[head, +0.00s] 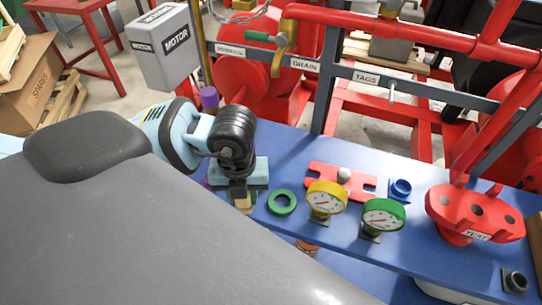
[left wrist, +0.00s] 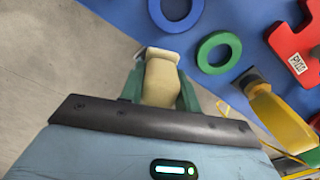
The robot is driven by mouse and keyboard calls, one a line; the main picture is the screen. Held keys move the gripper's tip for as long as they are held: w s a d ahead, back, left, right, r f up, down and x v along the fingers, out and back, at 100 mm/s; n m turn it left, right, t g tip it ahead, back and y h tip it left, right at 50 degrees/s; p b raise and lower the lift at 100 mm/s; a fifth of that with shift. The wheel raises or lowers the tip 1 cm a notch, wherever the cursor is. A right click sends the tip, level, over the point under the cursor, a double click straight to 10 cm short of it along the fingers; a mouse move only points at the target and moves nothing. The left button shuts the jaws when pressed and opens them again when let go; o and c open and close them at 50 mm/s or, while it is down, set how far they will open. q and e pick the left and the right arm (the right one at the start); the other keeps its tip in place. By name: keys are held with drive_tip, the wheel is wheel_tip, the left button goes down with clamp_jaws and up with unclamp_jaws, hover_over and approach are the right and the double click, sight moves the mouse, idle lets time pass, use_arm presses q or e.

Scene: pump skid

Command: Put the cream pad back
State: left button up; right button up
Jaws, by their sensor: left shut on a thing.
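The cream pad (left wrist: 162,82) is between the green fingers of my left gripper (left wrist: 160,88), which is shut on it. In the left wrist view the pad is over the grey floor beside the bench edge. How far it is above the bench is hard to tell. My right gripper is not in view.
A green ring (head: 282,203) lies just right of my left gripper. A blue ring (left wrist: 176,12) shows in the left wrist view. Red pipe rails (head: 400,37) stand behind the bench.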

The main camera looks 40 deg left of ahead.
use_arm(q)
drive_tip(key=w+a, duration=0.1)
drive_tip(key=w, duration=0.4)
drive_tip(key=w+a, duration=0.1)
drive_tip(key=w, duration=0.5)
drive_tip(key=w+a, duration=0.1)
drive_tip(key=w, duration=0.4)
drive_tip(key=shift+w+a, duration=0.15)
drive_tip(key=shift+a, duration=0.25)
drive_tip(key=shift+w+f, duration=0.1)
drive_tip(key=shift+f, duration=1.6)
drive_tip(key=shift+f, duration=0.2)
drive_tip(key=o, duration=0.9)
drive_tip(key=shift+o, duration=0.2)
wheel_tip(320, 180, up, 12)
drive_tip(key=shift+r, duration=0.2)
